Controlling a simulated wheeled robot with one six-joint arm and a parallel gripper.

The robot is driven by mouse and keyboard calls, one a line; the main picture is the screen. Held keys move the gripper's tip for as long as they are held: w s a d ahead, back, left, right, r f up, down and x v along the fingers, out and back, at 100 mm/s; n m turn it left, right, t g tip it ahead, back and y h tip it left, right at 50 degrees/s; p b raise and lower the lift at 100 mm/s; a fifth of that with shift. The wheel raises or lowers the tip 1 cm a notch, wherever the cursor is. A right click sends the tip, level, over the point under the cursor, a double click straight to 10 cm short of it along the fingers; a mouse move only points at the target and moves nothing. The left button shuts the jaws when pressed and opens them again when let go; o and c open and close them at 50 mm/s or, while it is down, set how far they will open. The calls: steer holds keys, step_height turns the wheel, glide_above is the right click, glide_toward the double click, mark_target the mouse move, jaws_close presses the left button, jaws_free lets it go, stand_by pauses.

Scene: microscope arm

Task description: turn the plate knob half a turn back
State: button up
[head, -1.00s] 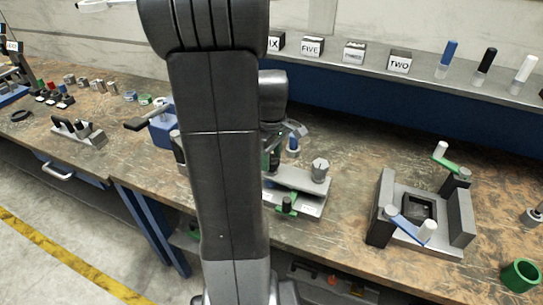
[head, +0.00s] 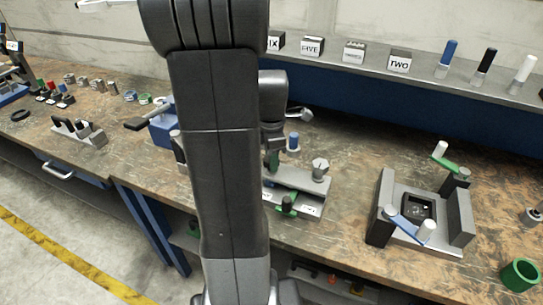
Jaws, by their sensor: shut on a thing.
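A grey metal plate fixture (head: 300,179) with small white labels stands on the bench, partly hidden behind my arm. My gripper (head: 272,154) points down at its left end, largely hidden by my own arm. I cannot tell the knob's exact angle. A silver hex-headed post (head: 320,168) stands at the plate's right end.
A blue-capped peg (head: 293,142) stands just behind the plate. A grey fixture with blue and green levers (head: 459,213) stands to the right, with a green cup (head: 520,275) beyond. A blue clamp-like block (head: 163,131) is left of my arm. Bench between plate and grey fixture is clear.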

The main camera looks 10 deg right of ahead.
steer(key=shift+s+f+n, duration=0.1)
steer(key=shift+f+n, duration=0.05)
steer(key=shift+n, duration=0.45)
steer(key=o, duration=1)
steer(key=shift+r, duration=0.4)
step_height(320, 180, up, 13)
steer(key=shift+r, duration=0.1)
